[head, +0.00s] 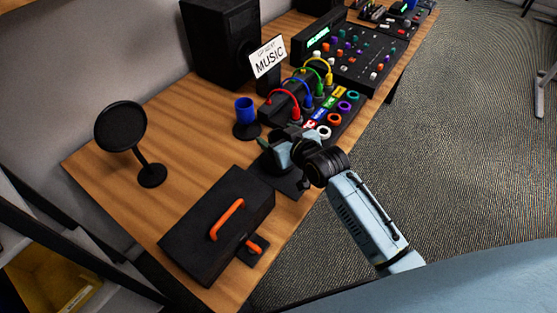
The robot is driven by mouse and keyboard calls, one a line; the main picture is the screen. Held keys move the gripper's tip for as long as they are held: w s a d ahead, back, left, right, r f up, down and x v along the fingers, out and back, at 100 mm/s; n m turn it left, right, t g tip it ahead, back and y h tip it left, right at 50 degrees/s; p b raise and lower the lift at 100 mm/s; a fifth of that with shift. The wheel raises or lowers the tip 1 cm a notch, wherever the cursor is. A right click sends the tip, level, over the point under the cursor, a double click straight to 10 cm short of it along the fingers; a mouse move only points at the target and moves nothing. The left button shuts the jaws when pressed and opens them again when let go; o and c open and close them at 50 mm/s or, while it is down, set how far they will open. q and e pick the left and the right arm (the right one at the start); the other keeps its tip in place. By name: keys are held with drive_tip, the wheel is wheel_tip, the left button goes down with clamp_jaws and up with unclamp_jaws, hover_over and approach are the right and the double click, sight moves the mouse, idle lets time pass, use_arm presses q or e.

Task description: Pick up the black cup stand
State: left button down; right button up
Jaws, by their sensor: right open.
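A blue cup (245,108) stands upright on a round black stand (246,131) near the middle of the wooden table. My right gripper (276,150) is open, just to the right of and nearer than this stand, low over the table's right edge. A dark round shape sits below its fingers, partly hidden by them, and I cannot tell whether they touch it. A second black piece, a round disc (121,126) on a stem with a round base (152,175), stands at the table's left. My left gripper is not in view.
A black case (217,235) with an orange handle lies at the near end. A cable panel (290,110) with coloured plugs and rings, a MUSIC sign (268,57), a black speaker (221,42) and a mixer (352,55) stand farther back. Bare wood (195,130) lies left of the cup.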

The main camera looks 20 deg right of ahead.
drive_tip(key=shift+x, duration=0.95)
drive_tip(key=shift+c, duration=0.2)
clamp_jaws()
